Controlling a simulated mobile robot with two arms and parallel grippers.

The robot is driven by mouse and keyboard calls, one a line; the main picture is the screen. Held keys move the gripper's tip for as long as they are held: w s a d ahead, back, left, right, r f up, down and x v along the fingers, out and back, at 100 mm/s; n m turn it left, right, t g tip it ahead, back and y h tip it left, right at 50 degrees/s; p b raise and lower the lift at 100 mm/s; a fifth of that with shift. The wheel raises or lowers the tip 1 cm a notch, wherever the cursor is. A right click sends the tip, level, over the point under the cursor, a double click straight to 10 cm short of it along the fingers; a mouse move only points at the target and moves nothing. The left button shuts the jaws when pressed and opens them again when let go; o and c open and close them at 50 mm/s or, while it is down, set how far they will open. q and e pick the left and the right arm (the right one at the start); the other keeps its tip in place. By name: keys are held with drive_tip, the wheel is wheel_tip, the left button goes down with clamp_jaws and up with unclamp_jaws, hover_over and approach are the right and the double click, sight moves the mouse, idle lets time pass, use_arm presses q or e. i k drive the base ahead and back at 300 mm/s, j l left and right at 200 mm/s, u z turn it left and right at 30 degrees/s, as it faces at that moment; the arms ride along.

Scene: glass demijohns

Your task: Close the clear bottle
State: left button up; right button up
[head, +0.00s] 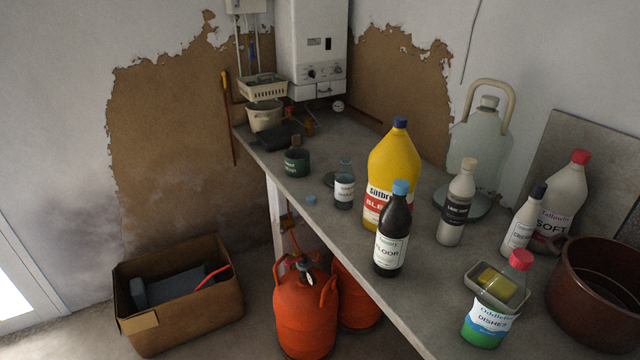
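A small clear bottle (344,172) with a pale label stands upright on the grey counter, left of the yellow bleach bottle. No cap shows on its neck. A small blue cap (311,199) lies on the counter to the left of the bottle and nearer the front edge, apart from it. Neither of my grippers is in view.
A yellow bleach bottle (393,160) and a dark floor-cleaner bottle (393,235) stand right of the clear bottle. A dark green jar (296,161) stands behind-left. The counter's front edge (330,243) runs close to the cap. Orange gas cylinders (305,310) stand below.

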sight(344, 188)
drive_tip(key=i+j+z, duration=0.25)
drive_tip(key=j, duration=0.3)
drive_tip(key=i+j+z, duration=0.2)
drive_tip(key=i+j, duration=0.15)
drive_tip(key=j, duration=0.3)
drive_tip(key=i+j+z, duration=0.25)
drive_tip(key=j, duration=0.4)
drive_tip(key=i+j+z, duration=0.2)
drive_tip(key=j, duration=0.5)
drive_tip(key=j+z, duration=0.25)
drive_tip(key=j, duration=0.45)
drive_tip(key=j+z, duration=0.2)
drive_tip(key=j, duration=0.55)
drive_tip(key=i, duration=0.05)
